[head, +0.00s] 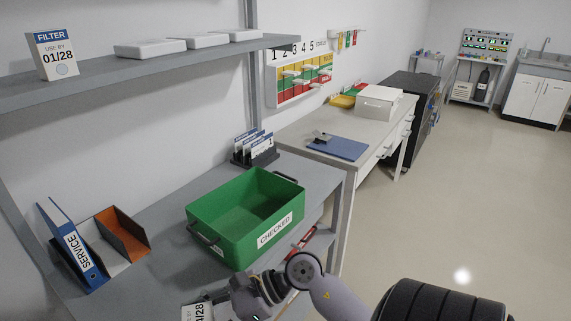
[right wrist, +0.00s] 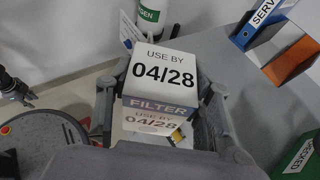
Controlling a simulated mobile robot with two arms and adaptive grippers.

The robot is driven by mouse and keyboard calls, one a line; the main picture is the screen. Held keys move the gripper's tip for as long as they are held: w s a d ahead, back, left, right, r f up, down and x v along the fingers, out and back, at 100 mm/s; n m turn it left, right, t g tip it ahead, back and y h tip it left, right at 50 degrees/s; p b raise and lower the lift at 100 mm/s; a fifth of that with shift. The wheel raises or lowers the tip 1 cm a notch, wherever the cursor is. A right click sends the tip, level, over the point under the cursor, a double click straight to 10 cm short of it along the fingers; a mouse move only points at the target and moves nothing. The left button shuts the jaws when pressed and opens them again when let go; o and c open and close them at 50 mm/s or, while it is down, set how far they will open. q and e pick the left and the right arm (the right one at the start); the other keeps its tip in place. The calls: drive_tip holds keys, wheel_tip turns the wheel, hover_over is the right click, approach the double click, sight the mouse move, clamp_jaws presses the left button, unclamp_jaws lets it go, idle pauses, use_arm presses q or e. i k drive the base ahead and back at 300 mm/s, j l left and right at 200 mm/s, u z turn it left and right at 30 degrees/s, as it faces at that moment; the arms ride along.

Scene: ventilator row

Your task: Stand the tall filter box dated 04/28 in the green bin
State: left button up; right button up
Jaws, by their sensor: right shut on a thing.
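The filter box dated 04/28 (right wrist: 165,75) is a white box with a blue FILTER band. In the right wrist view it sits between the fingers of my right gripper (right wrist: 160,105), which is shut on it. The green bin (head: 230,238), labelled CHECKED, stands on the grey bench beyond the box and looks empty. A corner of it shows in the right wrist view (right wrist: 285,174). What looks like my left gripper (right wrist: 15,88) is small at the left edge there.
Another filter box dated 01/28 (head: 53,55) stands on the upper shelf (head: 130,72). A blue SERVICE binder (head: 72,245) and an orange-brown holder (head: 122,234) are left of the bin. A dark rack of cards (head: 255,152) stands behind it. Bare bench lies left of the bin.

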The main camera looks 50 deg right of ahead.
sight(230, 233)
drive_tip(key=l+u, duration=0.1)
drive_tip(key=l, duration=2.8)
